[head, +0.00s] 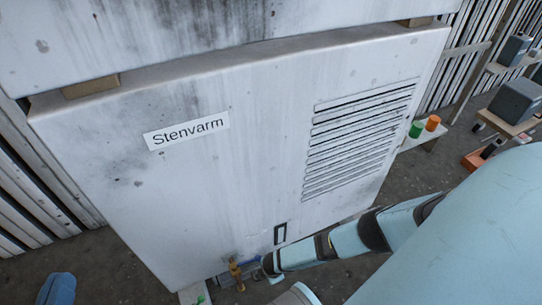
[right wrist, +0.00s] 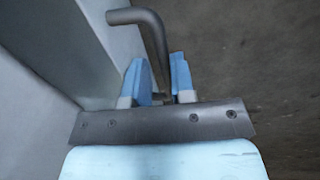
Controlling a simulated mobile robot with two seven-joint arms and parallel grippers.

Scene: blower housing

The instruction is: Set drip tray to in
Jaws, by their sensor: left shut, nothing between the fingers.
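The blower housing (head: 240,150) is a stained white cabinet with a "Stenvarm" label and a louvred grille. A small dark handle (head: 280,233) sits low on its front. I cannot make out a drip tray for certain. My left gripper (head: 58,288) shows only as a blue shut tip at the bottom left, apart from the housing. My right arm reaches in from the right to the housing's lower front. In the right wrist view my right gripper (right wrist: 159,62) has its blue fingers apart. A grey bent bar (right wrist: 152,30) runs between or just beyond them; contact is unclear.
A brass fitting (head: 235,270) is at the housing's lower edge. Green (head: 416,129) and orange (head: 433,123) cylinders stand on a low shelf at right. Slatted walls are behind. Floor is bare at left.

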